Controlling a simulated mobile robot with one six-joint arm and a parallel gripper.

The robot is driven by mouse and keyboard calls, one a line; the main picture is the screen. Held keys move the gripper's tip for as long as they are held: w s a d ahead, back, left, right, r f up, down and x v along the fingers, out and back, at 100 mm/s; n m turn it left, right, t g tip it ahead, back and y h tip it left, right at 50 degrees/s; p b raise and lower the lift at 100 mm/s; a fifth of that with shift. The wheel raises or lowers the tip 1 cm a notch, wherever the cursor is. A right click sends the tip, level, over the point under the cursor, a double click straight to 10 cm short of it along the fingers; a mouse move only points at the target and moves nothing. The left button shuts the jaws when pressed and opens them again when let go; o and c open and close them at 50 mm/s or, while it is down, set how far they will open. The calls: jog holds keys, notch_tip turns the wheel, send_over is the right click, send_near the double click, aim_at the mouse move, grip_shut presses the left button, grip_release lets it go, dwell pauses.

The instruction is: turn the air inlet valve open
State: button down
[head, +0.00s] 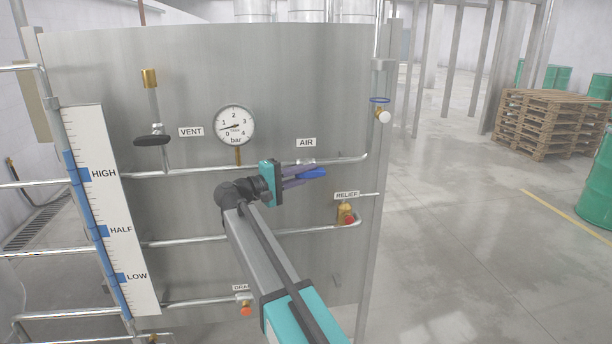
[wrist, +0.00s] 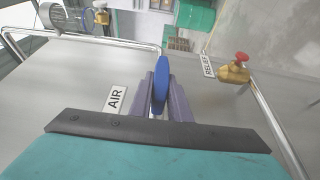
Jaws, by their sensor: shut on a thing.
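The air inlet valve has a blue handle (head: 311,173) just below the AIR label (head: 306,143) on the tank front. In the wrist view the blue handle (wrist: 160,84) stands edge-on between the purple fingers. My gripper (head: 295,176) is shut on this handle, one finger on each side. In the head view the handle sticks out to the right past the fingertips. The valve body is mostly hidden behind the fingers, against the horizontal pipe (head: 345,160).
The brass relief valve with a red knob (head: 347,214) sits to the lower right. The pressure gauge (head: 234,126) and the black vent handle (head: 152,140) are to the left. A level scale (head: 108,205) stands further left. Open floor lies right of the tank.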

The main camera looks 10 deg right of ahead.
jog(key=c, duration=1.7)
grip_release()
jog(key=b+v, duration=0.3)
jog(key=v, duration=1.1)
jog(key=shift+w, duration=0.1)
